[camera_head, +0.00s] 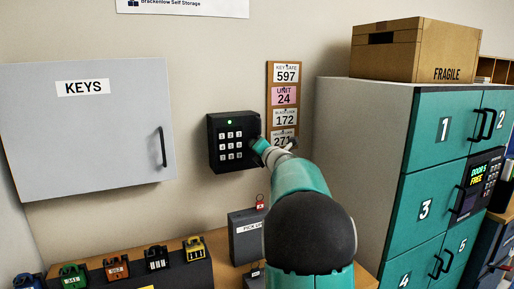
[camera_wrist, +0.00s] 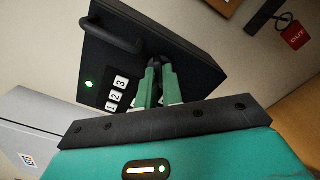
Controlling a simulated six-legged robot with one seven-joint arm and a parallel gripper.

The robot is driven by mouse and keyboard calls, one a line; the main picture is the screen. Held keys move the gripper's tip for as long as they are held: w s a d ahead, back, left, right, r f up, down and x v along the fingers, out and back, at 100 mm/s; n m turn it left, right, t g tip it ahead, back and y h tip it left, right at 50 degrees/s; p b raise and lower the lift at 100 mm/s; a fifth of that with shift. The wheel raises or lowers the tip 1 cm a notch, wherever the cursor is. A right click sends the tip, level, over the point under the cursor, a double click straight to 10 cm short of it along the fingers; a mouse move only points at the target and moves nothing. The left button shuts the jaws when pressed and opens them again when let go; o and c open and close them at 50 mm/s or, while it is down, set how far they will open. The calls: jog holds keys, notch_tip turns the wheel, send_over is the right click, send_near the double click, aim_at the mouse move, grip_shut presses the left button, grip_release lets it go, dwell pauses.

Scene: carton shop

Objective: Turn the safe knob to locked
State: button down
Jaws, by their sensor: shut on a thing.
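The black key safe (camera_head: 222,160) hangs on the wall, with white number keys (camera_head: 232,145) and a lit green light on its front. It also shows in the wrist view (camera_wrist: 185,45), tilted, with a dark handle (camera_wrist: 108,36) near one edge. My gripper (camera_head: 259,146) is at the right part of the safe. In the wrist view, its green fingers (camera_wrist: 159,66) are closed on the small dark safe knob (camera_wrist: 154,61) on the safe's front. The fingers and my arm hide most of the knob, so its turn position cannot be read.
A grey KEYS cabinet (camera_head: 85,125) hangs left of the safe. A board of number tags (camera_head: 270,68) hangs close on the right. Below are a PICKUP box (camera_head: 243,240) and several coloured padlocks. Teal lockers (camera_head: 432,150) with a FRAGILE carton (camera_head: 418,50) on top stand at right.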

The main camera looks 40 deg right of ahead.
jog(key=shift+n, duration=4.8)
jog(key=c, duration=1.5)
grip_release()
jog(key=shift+c, duration=0.2)
jog(key=shift+s, duration=0.1)
jog(key=v, duration=1.3)
jog(key=shift+s+a, duration=0.15)
jog(key=shift+s, duration=0.15)
